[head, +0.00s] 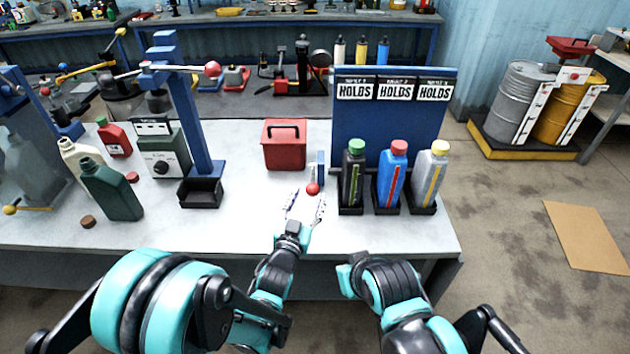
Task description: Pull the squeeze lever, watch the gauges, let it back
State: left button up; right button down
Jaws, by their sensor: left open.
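A small red ball knob (312,188) stands near the bench's front edge, in front of a narrow blue-grey post (320,168). It may be the squeeze lever's end. My left gripper (304,207) is open, its pale fingers spread just before the knob; I cannot tell whether they touch it. A blue press stand (183,105) on the left carries another lever with a red ball (212,69). A grey-green box (163,152) with a dial stands beside it.
Black, blue and red, and grey and yellow bottles (397,178) stand in black holders before a blue board (389,122) with HOLDS signs. A red box (284,152) sits behind the knob. Several bottles (110,192) crowd the left. The bench (250,222) is clear between.

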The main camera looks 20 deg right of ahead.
aim_at(313, 180)
pick_arm(q)
jog(key=b+x, duration=0.1)
jog(key=x, duration=0.6)
jog(key=shift+w+d, duration=0.3)
grip_shut()
